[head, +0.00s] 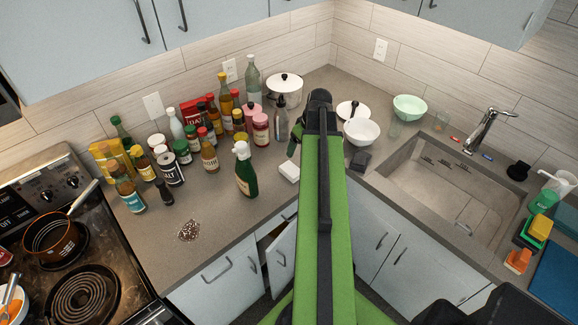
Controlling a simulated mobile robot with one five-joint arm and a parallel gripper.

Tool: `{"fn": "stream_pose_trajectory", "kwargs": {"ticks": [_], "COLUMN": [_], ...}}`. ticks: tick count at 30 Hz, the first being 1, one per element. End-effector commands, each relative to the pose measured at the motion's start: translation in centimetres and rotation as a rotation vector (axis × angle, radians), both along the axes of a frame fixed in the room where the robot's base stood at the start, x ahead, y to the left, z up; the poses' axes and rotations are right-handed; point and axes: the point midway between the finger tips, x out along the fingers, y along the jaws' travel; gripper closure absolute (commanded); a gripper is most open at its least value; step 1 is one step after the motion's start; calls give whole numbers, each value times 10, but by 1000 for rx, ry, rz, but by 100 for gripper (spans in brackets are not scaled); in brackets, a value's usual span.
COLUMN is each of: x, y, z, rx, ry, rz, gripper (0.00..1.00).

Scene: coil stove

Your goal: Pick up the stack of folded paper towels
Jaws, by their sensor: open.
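The stack of folded paper towels (289,171) looks like a small white block. It lies on the grey counter near its front edge, just left of my green arm. My gripper (295,143) is mostly hidden behind my raised arm. A green and black part of it shows to the left of the arm, above and behind the white stack in the picture. The gripper is open and appears apart from the stack. Whether anything lies between its fingers is hidden.
A dark green bottle (245,170) stands close left of the stack. Several bottles and jars crowd the counter behind. A white bowl (361,131) and a dark grey block (360,160) are right of my arm. The sink (455,185) is farther right, the stove (75,250) left.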

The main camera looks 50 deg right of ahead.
Motion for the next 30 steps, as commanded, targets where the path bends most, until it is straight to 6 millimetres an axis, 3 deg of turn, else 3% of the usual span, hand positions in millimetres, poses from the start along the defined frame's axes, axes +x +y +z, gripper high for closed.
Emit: {"fn": "stream_pose_trajectory", "kwargs": {"ticks": [5, 18, 21, 26, 30], "x": [2, 27, 31, 32, 34], "y": [-3, -8, -8, -8, -8], "z": [-21, -111, -121, -119, -133], "rx": [1, 1, 1, 1, 1], "ry": [1, 1, 1, 1, 1], "rz": [-6, -11, -12, -13, -12], "gripper": [18, 18, 18, 18, 18]}}
